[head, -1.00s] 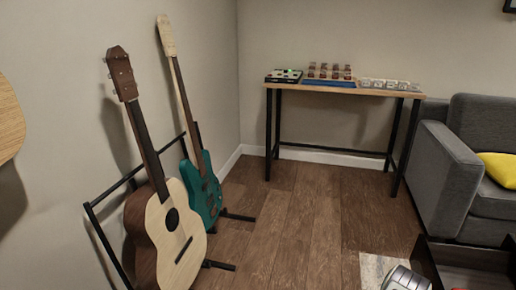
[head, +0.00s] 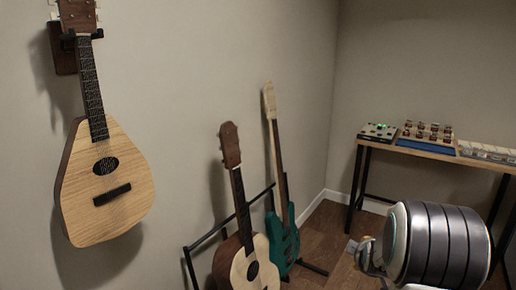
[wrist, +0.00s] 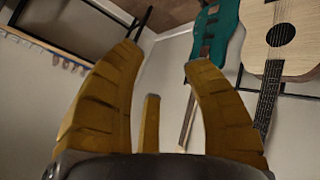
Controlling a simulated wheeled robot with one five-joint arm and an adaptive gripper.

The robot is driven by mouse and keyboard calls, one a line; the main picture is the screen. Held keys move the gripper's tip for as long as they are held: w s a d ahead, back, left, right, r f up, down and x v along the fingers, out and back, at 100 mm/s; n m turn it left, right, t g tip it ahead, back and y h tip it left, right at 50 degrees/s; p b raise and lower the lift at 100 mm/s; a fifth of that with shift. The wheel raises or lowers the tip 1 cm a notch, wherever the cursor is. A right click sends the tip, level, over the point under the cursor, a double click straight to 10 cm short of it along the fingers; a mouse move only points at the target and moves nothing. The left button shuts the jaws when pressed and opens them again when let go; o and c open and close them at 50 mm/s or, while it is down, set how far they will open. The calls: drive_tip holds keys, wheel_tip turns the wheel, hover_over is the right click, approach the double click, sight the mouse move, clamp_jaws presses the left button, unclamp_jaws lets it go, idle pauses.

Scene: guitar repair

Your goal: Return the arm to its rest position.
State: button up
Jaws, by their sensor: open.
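My gripper (wrist: 165,55) shows in the wrist view with its yellow, ribbed fingers spread apart and nothing between them. The wrist view is upside down, with the teal bass (wrist: 214,30) and the acoustic guitar (wrist: 285,60) beyond the fingers, apart from them. In the head view, a grey, ribbed, rounded part of my arm (head: 440,245) stands at the lower right, in front of the workbench.
A pear-shaped wooden instrument (head: 125,175) hangs on the left wall. The acoustic guitar (head: 240,262) and teal bass (head: 284,240) stand on a black floor rack (head: 207,238). The workbench (head: 430,154) at right carries a pedal-like box (head: 378,131) and trays of small parts.

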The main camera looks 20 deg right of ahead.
drive_tip(key=s+a+r+y+p, duration=0.2)
drive_tip(key=a+r+p, duration=0.1)
drive_tip(key=a+r, duration=0.6)
drive_tip(key=s+a+r+g+y+p, duration=0.1)
drive_tip(key=s+a+r+p, duration=0.2)
drive_tip(key=s+a, duration=0.3)
drive_tip(key=s+a+r+m+g+y+p, duration=0.1)
drive_tip(key=s+a+r+g+p, duration=0.1)
drive_tip(key=s+a, duration=0.5)
drive_tip(key=s+a+r+m+g+y+p, duration=0.1)
drive_tip(key=s+a+r+p, duration=0.4)
drive_tip(key=s, duration=0.4)
drive_tip(key=shift+a+r+g+y, duration=0.3)
drive_tip(key=shift+a+g+y, duration=0.1)
drive_tip(key=shift+a, duration=0.5)
